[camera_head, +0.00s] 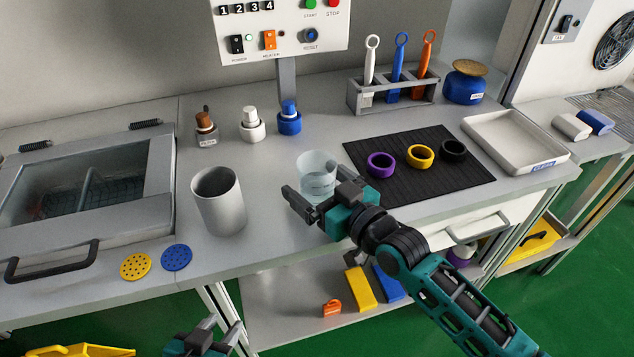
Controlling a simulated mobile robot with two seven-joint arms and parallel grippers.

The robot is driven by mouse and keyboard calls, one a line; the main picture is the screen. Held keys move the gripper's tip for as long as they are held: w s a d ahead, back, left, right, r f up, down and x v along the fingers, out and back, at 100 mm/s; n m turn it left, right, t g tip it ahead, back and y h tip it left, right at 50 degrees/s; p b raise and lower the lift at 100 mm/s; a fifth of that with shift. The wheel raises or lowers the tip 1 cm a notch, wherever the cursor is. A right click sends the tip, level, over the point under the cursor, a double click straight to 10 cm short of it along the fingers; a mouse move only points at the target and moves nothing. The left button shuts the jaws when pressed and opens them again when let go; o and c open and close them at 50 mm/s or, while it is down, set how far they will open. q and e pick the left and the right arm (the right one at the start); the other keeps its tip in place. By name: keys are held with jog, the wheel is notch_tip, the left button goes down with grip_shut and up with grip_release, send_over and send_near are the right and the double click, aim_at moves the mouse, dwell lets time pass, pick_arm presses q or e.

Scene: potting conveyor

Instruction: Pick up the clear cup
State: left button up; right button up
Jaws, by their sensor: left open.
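The clear cup (317,169) stands upright on the grey counter, near the middle of the view.
A grey cup (219,201) stands left of the clear cup. Several small bottles (251,124) stand behind. A black mat (420,190) with coloured rings lies to the right, before a tool rack (392,94). Yellow and blue discs (176,257) lie near the front edge.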

jog(key=c, duration=1.1)
jog(key=shift+r, duration=0.1)
